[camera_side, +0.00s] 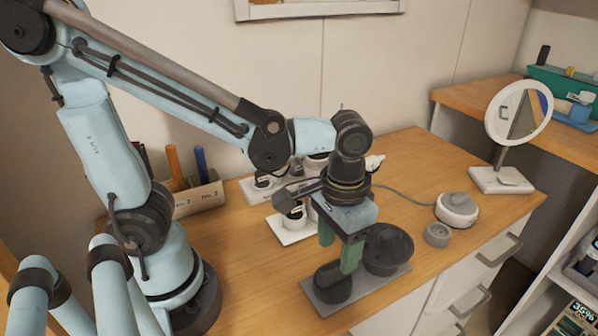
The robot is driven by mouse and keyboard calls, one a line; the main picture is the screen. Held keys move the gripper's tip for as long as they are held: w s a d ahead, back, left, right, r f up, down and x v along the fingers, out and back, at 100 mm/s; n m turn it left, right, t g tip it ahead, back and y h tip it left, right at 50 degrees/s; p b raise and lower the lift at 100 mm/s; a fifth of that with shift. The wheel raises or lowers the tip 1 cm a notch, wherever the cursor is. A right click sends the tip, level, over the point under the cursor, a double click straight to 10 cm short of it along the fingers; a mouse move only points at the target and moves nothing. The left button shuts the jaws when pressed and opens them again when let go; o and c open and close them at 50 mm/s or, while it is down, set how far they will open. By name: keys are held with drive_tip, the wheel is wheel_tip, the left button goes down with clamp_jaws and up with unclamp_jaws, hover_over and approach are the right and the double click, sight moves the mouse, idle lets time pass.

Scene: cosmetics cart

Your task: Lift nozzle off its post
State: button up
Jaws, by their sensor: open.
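My gripper (339,257) points down with its two green fingers apart and nothing visible between them. It is over the grey plate (357,297), which carries a dark oval piece (333,284) at the front left and a wider dark round cup (388,249) at the back right. The fingers appear just above or behind the oval piece; I cannot tell whether they touch it. White stands with dark-ringed posts (294,217) are behind and left of my gripper, partly hidden by it. I cannot tell for sure which piece is the nozzle.
A bin (199,200) with orange and blue sticks stands at the left. A white round device (457,209) with a cable and a small grey cup (438,235) are on the right. A round mirror (519,114) stands at the back right. The wood between is clear.

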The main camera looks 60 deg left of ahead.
sight(334, 265)
drive_tip(key=shift+s+f, duration=0.15)
drive_tip(key=shift+f, duration=2.45)
clamp_jaws()
